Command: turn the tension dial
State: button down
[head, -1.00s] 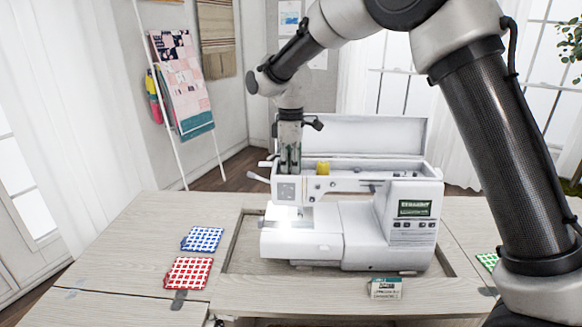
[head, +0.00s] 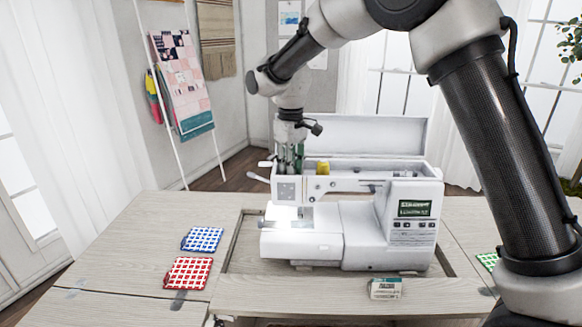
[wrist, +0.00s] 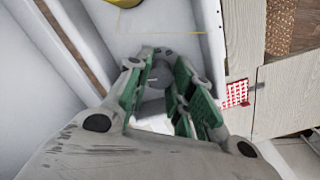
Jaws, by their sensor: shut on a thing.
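The white sewing machine (head: 355,225) stands in the cabinet top with its lid raised behind it. My gripper (head: 289,160) points down at the top left end of the machine. In the wrist view, my green-padded fingers (wrist: 165,95) are shut on a small grey dial (wrist: 156,80) on the machine's top. Most of the dial is hidden between the fingers, so its marks cannot be read. In the head view, the gripper hides the dial.
A yellow thread spool (head: 323,168) stands just right of the gripper, and the raised lid (head: 375,135) is behind. A lever (head: 257,177) sticks out left. Blue (head: 202,239) and red (head: 188,273) checked cloths and a small box (head: 385,288) lie on the table.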

jog(key=shift+r, duration=0.1)
jog(key=c, duration=1.5)
grip_release()
